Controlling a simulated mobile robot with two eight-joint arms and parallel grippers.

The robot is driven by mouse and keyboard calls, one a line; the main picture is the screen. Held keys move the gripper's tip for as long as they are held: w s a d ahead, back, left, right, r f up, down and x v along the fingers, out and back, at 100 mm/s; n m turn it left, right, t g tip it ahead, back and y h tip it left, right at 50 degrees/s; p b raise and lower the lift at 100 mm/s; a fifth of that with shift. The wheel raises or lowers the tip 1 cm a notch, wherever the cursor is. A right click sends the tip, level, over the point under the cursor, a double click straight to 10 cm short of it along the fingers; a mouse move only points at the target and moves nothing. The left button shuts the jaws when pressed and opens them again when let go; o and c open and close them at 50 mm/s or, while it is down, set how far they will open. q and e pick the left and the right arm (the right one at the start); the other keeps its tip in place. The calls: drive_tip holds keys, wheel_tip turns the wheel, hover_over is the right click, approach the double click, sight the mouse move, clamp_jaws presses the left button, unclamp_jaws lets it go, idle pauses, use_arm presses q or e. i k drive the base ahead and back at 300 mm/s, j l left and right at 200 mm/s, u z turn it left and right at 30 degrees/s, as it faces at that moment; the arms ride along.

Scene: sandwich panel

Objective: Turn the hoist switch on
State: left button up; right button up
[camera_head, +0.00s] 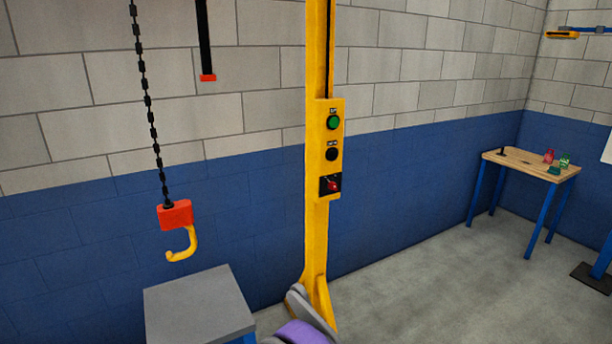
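The hoist switch (332,186) is a red rotary knob on a black square plate, low on the yellow control panel (320,172). The knob looks tilted, but its exact setting is too small to tell. Above it on the panel are a black button (332,154) and a green button (333,122) with small labels. The panel is fixed to a yellow upright post (315,240). Neither gripper shows in the head view; only a grey and purple part of my arm shows at the bottom centre, below the panel.
A hook with a red block (175,215) hangs on a black chain (147,90) at left, above a grey-topped table (198,303). A wooden table (530,165) with small red and green items stands at far right. Space before the panel looks clear.

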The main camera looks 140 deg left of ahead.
sight(331, 185)
drive_tip(key=i+j+u, duration=0.2)
drive_tip(key=i+j, duration=0.15)
drive_tip(key=i+j+u, duration=0.15)
drive_tip(key=i+j, duration=0.15)
drive_tip(key=i, duration=0.2)
drive_tip(key=u, duration=5.6)
drive_tip(key=i+l, duration=0.05)
